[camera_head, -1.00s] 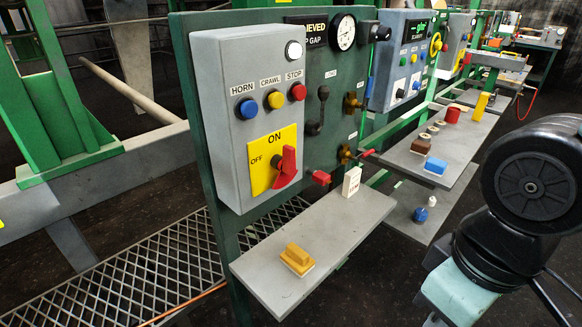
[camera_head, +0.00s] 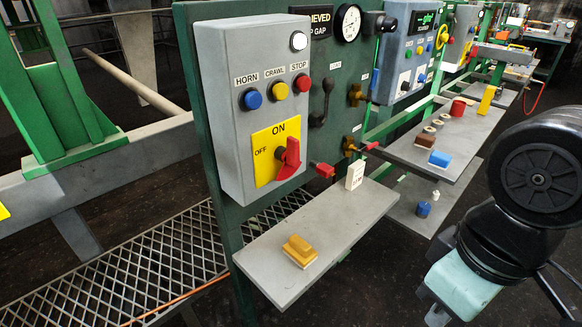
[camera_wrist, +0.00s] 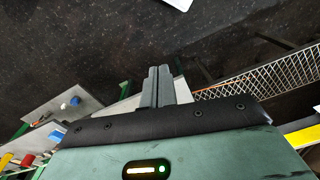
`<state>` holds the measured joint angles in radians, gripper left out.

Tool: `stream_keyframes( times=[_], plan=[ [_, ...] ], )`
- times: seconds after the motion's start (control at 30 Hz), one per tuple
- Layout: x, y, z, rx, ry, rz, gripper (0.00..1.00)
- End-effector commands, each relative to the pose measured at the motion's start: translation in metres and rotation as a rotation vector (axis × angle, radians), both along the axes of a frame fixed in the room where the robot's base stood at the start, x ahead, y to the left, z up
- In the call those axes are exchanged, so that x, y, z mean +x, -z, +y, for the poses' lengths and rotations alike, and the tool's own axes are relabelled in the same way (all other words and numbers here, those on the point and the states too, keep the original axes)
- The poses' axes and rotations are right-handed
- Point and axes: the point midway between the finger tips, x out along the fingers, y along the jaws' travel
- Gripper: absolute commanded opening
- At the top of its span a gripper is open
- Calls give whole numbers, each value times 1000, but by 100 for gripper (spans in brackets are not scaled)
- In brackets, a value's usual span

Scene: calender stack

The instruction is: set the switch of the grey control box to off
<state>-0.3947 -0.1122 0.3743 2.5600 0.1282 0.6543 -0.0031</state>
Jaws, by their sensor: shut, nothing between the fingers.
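The grey control box (camera_head: 222,130) is on the green panel at centre left in the head view. Its switch (camera_head: 289,160) is a red handle on a yellow plate (camera_head: 263,172) marked ON at the top and OFF at the left. The handle stands roughly upright, towards ON. My gripper (camera_wrist: 158,85) shows in the wrist view with its two grey fingers together and nothing between them. It is over dark floor and apart from the box. In the head view my arm is at the lower right, away from the switch.
A grey shelf (camera_head: 330,225) juts out below the box, bearing a yellow block (camera_head: 299,250) and a white card (camera_head: 355,175). Blue, yellow and red buttons sit above the switch. A mesh walkway (camera_head: 150,270) lies left. Further shelves with small objects stand behind.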

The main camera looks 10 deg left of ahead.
Motion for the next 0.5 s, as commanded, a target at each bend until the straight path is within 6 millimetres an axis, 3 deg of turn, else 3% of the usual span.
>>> stream_keyframes(
  times=[0.07, 0.2, 0.37, 0.5],
  plan=[
    [0, 0, 0, 0, 0, 0, 0],
    [6, 1, 2, 12, 0, -14, 36],
    [43, 8, 18, 90, -2, -112, 36],
    [91, 18, 38, 201, -13, -260, 36]
  ],
)
